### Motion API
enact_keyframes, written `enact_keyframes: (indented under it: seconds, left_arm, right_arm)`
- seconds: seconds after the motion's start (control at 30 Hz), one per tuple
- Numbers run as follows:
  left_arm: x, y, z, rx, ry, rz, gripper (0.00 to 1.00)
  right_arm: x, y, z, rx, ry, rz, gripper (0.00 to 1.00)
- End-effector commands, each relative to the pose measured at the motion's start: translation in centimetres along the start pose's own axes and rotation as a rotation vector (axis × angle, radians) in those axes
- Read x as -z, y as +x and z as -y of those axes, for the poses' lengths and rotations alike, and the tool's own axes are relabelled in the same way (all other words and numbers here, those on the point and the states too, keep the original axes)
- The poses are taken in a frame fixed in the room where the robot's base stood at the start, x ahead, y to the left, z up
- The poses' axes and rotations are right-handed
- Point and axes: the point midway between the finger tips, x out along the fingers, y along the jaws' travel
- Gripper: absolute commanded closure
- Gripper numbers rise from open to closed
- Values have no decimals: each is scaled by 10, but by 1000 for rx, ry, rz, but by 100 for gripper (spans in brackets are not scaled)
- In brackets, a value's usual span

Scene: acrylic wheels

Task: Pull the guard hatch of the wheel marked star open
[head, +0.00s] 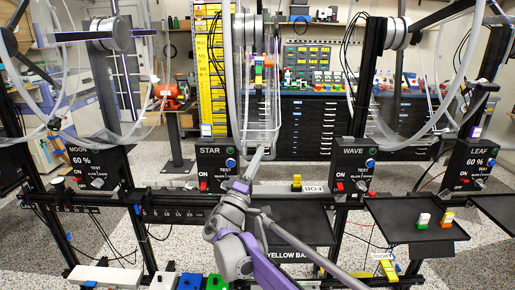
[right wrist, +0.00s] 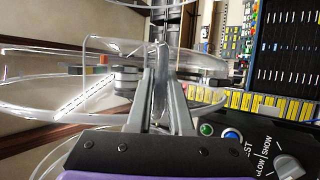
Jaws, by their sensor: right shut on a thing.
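The wheel marked star is a clear acrylic wheel seen nearly edge-on above the black STAR panel (head: 214,168) in the head view. Its guard hatch (head: 262,133) is a clear, box-like piece at the wheel's lower front. My right gripper (head: 260,152) reaches up to the hatch's lower edge. In the right wrist view its two grey fingers (right wrist: 160,75) come together on a thin clear part of the hatch (right wrist: 108,48). The transparent edges make the exact hatch angle hard to tell. My left gripper is not in view.
The WAVE panel (head: 353,168) stands to the right and the MOON panel (head: 98,166) to the left. A black tray (head: 417,228) holds small coloured blocks. In the right wrist view the STAR panel's knob (right wrist: 288,166) and buttons lie close to my gripper.

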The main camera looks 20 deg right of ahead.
Motion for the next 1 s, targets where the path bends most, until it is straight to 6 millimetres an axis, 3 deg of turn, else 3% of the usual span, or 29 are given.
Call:
enact_keyframes:
  seconds: [0.1, 0.3, 0.8, 0.83, 1.0]
  left_arm:
    - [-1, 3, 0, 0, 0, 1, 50]
    - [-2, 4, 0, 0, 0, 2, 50]
    - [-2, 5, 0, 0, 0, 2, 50]
    - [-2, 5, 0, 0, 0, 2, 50]
    - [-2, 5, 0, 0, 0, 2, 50]
  right_arm:
    - [2, 5, 22, 1, 1, -1, 100]
    - [5, 11, 41, 1, 2, -1, 100]
    - [6, 14, 46, 2, 2, -2, 100]
    - [6, 14, 46, 2, 2, -2, 80]
    - [6, 13, 46, 1, 2, -1, 52]
